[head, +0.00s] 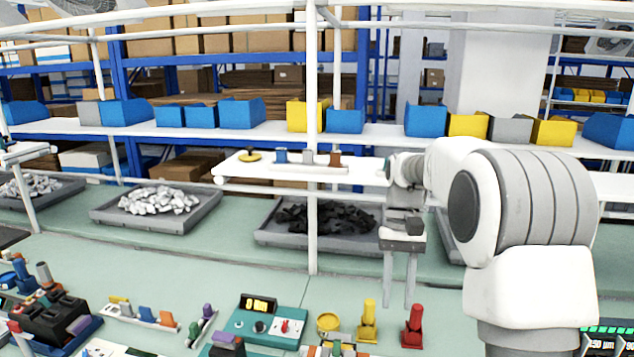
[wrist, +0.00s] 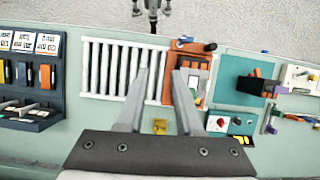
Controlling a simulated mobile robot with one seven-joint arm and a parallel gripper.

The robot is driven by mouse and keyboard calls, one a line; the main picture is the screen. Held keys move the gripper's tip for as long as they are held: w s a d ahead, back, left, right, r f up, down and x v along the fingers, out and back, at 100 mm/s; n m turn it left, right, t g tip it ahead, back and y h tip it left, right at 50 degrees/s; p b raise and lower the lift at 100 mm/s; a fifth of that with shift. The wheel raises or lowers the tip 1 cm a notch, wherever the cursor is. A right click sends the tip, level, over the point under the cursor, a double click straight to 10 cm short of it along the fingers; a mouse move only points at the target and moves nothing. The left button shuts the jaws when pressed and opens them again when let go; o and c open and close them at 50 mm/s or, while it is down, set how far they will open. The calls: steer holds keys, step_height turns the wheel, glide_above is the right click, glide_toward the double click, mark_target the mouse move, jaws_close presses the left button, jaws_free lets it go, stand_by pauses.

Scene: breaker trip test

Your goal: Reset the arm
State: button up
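My arm reaches in from the right of the head view, and my gripper (head: 400,303) points down over the green bench. Its two fingers are apart with nothing between them. In the wrist view my gripper (wrist: 166,72) also shows open and empty, its fingers above a white slatted rack and an orange-framed unit. A teal test box (head: 262,322) with a small display and a red switch stands on the bench left of my gripper. Yellow (head: 369,320) and red (head: 412,326) upright pieces stand close below the fingers.
A black device (head: 55,318) and small coloured parts lie at the bench's left. Grey trays of white pieces (head: 158,200) and black pieces (head: 325,218) lie behind. A white shelf (head: 290,172) and upright post (head: 313,240) stand left of my gripper. The bench's middle left is clear.

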steer(key=s+r+t, duration=0.5)
steer(key=s+r, duration=0.2)
steer(key=s, duration=0.3)
steer(key=s+a+f+n+t, duration=0.1)
steer(key=s+t, duration=0.4)
steer(key=s, duration=0.7)
steer(key=shift+f+n+h, duration=0.3)
steer(key=shift+f+h, duration=0.1)
